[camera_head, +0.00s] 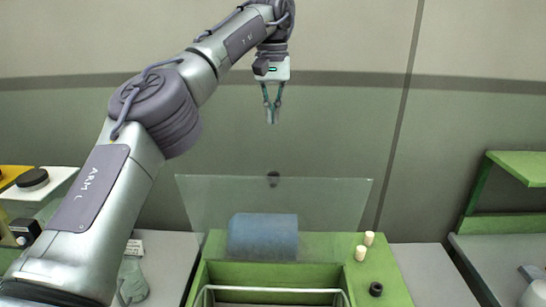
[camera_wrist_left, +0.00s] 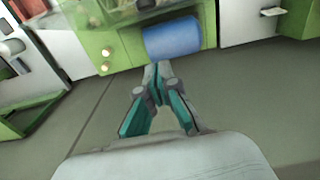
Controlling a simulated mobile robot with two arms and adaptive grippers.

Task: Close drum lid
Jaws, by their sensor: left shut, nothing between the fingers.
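The drum (camera_head: 263,236) is a blue cylinder lying on its side in a green housing. A clear panel that looks like the lid (camera_head: 335,200) stands raised behind it, tilted up, with a dark knob (camera_head: 273,179) near its top edge. My left gripper (camera_head: 272,121) hangs fingers down above the knob, apart from it, shut and empty. In the left wrist view the closed fingertips (camera_wrist_left: 157,72) show below the blue drum (camera_wrist_left: 173,38), not touching it. My right gripper is not in view.
Two pale cork stoppers (camera_head: 364,246) and a black ring (camera_head: 376,289) sit on the housing's right side. A green shelf (camera_head: 520,166) stands at the right. A white shelf with a black round object (camera_head: 33,180) is at the left. The wall behind is bare.

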